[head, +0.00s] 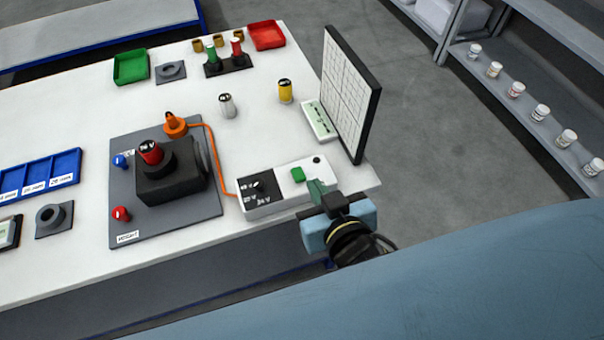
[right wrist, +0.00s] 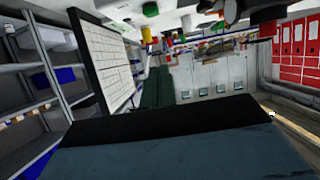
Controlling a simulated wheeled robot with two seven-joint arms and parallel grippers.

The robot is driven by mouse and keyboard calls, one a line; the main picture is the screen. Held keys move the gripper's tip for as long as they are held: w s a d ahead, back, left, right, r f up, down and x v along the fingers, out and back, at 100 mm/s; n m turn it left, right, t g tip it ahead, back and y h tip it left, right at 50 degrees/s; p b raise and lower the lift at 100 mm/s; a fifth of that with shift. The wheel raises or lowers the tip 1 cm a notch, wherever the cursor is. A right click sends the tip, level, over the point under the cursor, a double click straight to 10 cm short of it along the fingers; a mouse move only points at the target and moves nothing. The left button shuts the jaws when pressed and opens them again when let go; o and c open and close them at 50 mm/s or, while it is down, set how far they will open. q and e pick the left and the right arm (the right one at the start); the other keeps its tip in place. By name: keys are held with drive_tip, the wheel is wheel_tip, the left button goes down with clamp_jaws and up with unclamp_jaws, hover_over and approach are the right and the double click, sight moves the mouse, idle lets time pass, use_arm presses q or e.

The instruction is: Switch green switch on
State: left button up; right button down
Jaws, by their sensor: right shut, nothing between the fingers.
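The green switch (head: 298,174) sits on top of a white control box (head: 282,190) near the front right of the table. The box also has a black dial (head: 259,186) with voltage labels and a small black knob (head: 316,160). My right gripper (head: 316,188) is shut and empty, its green fingertips over the right end of the box, just right of the green switch. I cannot tell whether the fingertips touch the box. In the right wrist view the shut fingers (right wrist: 153,88) show, but the switch does not. My left gripper is not in view.
A white gridded board (head: 348,92) stands upright behind the gripper. An orange cable (head: 222,160) runs from the box to an orange plug on a grey mat (head: 130,215) with a black device (head: 172,180). Two cylinders, yellow (head: 285,91) and silver (head: 227,105), stand behind.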

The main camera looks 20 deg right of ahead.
hover_over(302, 187)
drive_tip(key=f, duration=0.3)
drive_tip(key=shift+w+f, duration=0.25)
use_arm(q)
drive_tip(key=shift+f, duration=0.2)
use_arm(e)
drive_tip(key=shift+s+f, duration=0.15)
drive_tip(key=shift+f, duration=0.9)
drive_tip(key=shift+s+f, duration=0.1)
drive_tip(key=shift+f, duration=0.95)
